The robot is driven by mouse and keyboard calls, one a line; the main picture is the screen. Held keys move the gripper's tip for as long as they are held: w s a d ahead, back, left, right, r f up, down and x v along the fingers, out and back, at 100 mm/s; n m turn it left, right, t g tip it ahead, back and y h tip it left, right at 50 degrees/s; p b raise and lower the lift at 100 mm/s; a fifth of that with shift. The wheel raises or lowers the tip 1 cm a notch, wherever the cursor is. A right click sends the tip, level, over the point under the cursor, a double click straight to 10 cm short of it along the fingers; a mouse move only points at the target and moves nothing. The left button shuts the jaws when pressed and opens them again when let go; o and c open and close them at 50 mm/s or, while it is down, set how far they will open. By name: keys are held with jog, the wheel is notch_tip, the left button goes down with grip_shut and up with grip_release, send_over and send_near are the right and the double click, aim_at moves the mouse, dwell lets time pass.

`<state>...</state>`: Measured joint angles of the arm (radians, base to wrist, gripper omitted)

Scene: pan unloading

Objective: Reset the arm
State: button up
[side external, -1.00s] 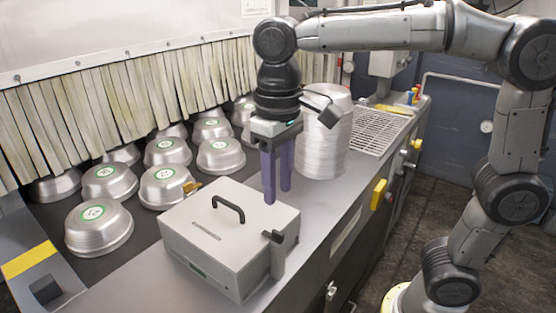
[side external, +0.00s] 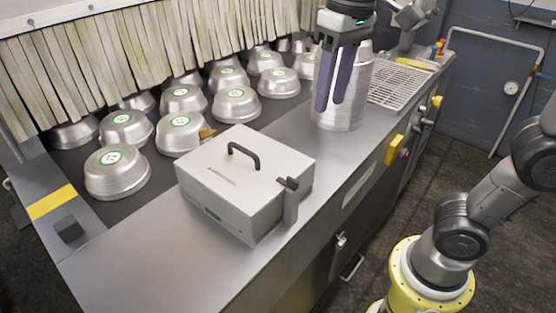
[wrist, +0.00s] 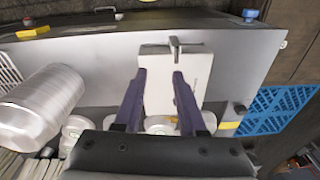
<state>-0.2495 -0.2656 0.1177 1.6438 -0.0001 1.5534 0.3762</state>
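My gripper (side external: 334,84) is high in the side external view, its two purple fingers pointing down in front of the pan stack. The fingers are apart with nothing between them. In the wrist view my gripper (wrist: 158,78) also shows open and empty, with a pale box beyond the fingertips. Most of my arm above the gripper is out of the side view.
A grey box (side external: 246,172) with a black handle stands on the steel counter (side external: 150,260). A tall pan stack (side external: 342,118) stands behind it. Several upturned pans (side external: 117,172) sit on the dark belt at left. A blue crate (wrist: 275,112) shows in the wrist view.

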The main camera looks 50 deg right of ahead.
jog(key=s+d+f+n+t, duration=0.1)
jog(key=s+d+f+t, duration=0.3)
jog(key=f, duration=0.8)
jog(key=s+d, duration=0.2)
jog(key=s, duration=0.2)
jog(key=shift+s+d+f+t, duration=0.2)
jog(key=shift+s+f+t, duration=0.1)
jog(key=shift+s, duration=0.1)
jog(key=shift+r, duration=0.1)
